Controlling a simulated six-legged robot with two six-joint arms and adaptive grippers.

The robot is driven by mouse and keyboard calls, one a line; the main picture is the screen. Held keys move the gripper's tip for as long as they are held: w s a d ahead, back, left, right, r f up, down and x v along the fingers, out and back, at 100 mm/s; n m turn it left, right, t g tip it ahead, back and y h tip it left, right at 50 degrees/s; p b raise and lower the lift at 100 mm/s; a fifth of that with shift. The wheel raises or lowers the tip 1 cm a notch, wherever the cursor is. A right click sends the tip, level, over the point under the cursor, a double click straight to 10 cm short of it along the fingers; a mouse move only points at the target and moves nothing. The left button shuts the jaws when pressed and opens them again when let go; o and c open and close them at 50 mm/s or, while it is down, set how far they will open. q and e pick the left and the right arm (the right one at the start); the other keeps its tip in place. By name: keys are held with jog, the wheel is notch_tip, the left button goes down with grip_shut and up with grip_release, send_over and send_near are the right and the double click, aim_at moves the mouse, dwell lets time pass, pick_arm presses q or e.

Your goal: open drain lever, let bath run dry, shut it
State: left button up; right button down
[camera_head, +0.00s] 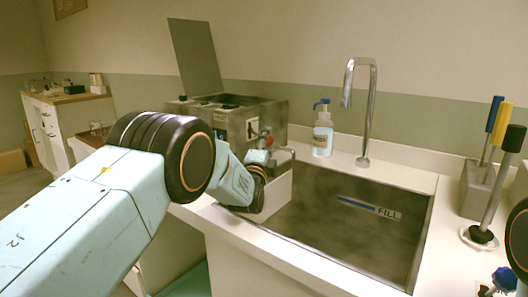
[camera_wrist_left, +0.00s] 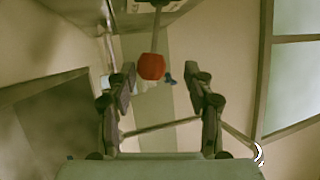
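The bath is a grey metal box (camera_head: 238,122) with its lid (camera_head: 195,57) standing open, left of the sink. Its drain lever ends in a red knob (camera_head: 267,139) at the box's right side. The red knob (camera_wrist_left: 151,66) also shows in the left wrist view, ahead of my left gripper and roughly centred between its fingers. My left gripper (camera_wrist_left: 160,85) is open, with a clear gap around the knob in the picture. In the head view my left gripper (camera_head: 262,158) is at the box's front right corner, partly hidden by its own wrist. The water level is hidden.
The sink (camera_head: 345,240) lies right of the box, with a tall faucet (camera_head: 368,110) and a blue-capped bottle (camera_head: 323,132) behind. A holder (camera_head: 478,190) with coloured-handled tools stands at right. A small blue-topped object (camera_head: 503,279) sits at bottom right. My right arm shows at the right edge.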

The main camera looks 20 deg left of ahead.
pick_arm(q)
jog(key=v, duration=0.4)
jog(key=shift+s+f, duration=0.1)
dwell(0.5)
